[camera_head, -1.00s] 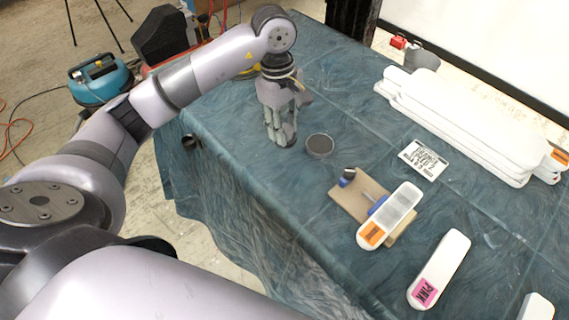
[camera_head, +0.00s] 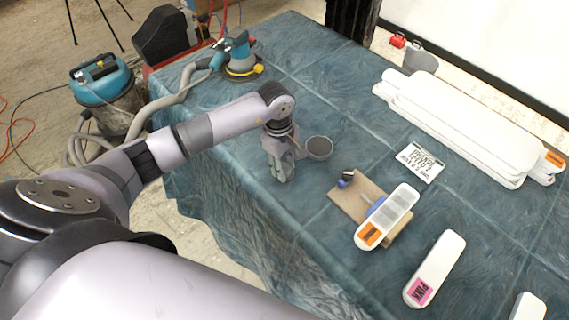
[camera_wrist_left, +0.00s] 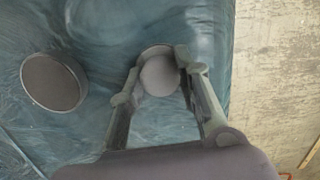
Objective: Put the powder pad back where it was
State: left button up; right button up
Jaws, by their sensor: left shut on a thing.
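My left gripper (camera_head: 281,178) is shut on a small round grey piece, which I take to be the powder pad (camera_wrist_left: 160,74). In the left wrist view the pad sits between the two fingertips, its pale round face showing inside a darker rim. In the head view the fingers hide most of it. The gripper points down at the blue-covered table near its front edge; I cannot tell whether the pad touches the table. A round dark grey dish (camera_head: 318,148) stands just right of the gripper, apart from it; it also shows in the left wrist view (camera_wrist_left: 53,82). My right gripper is not in view.
A wooden board (camera_head: 346,203) with a blue-handled tool and a white sanding block (camera_head: 388,216) lies to the right. A pink-labelled block (camera_head: 436,268), a printed card (camera_head: 421,163) and stacked white boards (camera_head: 465,125) lie beyond. A sander (camera_head: 240,62) stands at the back left.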

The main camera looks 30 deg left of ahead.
pick_arm(q)
jog(key=shift+f+b, duration=0.2)
jog(key=shift+b, duration=0.1)
jog(key=o, duration=1)
jog(key=shift+r, duration=0.1)
jog(key=shift+r, duration=0.4)
notch_tip(320, 180, up, 12)
jog(key=a+b, duration=0.1)
jog(key=b, duration=0.1)
jog(key=shift+w+a+f, duration=0.15)
jog(key=shift+w+f, duration=0.05)
jog(key=shift+f, duration=0.05)
